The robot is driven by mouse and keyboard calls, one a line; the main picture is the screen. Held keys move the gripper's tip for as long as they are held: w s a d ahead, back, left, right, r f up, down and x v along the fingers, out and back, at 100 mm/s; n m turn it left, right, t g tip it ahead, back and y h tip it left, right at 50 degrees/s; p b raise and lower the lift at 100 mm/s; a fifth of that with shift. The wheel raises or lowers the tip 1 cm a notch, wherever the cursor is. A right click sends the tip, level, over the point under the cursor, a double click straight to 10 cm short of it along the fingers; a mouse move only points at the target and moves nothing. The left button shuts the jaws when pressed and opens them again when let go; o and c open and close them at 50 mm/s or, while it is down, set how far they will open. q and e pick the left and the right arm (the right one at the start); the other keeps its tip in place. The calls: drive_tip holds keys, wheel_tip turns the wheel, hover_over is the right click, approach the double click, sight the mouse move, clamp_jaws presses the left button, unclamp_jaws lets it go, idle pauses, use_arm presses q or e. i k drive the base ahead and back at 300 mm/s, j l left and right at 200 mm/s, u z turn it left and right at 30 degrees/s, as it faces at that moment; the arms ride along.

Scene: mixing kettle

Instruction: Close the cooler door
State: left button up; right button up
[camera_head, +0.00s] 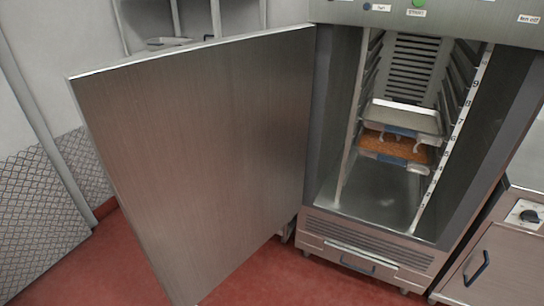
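The cooler door (205,155) is a large brushed-steel panel. It stands wide open, swung out to the left of the cooler and toward me, with its hinge side along the cooler's left edge. The cooler (370,245) is a tall steel cabinet with its inside exposed. Inside, an empty-looking metal tray (405,117) sits on the rack above a tray with orange-brown contents (395,147). Neither of my grippers is in view.
Metal shelving (180,42) is behind the door. A wall with a diamond-plate lower part (40,200) is at left. Red floor (90,265) is clear around the door.

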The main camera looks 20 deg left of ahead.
sight(202, 148)
drive_tip(key=j+z, duration=0.45)
drive_tip(key=j, duration=0.15)
drive_tip(key=k+j+z, duration=0.15)
drive_tip(key=j+z, duration=0.3)
drive_tip(key=j, duration=0.15)
drive_tip(key=k+j, duration=0.1)
drive_tip(key=j, duration=0.3)
drive_tip(key=k+j+z, duration=0.1)
drive_tip(key=j, duration=0.3)
drive_tip(key=k+j, duration=0.15)
drive_tip(key=j, duration=0.3)
drive_tip(key=k+j+z, duration=0.1)
drive_tip(key=j, duration=0.3)
drive_tip(key=k+j, duration=0.15)
drive_tip(key=j, duration=0.25)
drive_tip(key=k+j+z, duration=0.1)
drive_tip(key=j, duration=0.25)
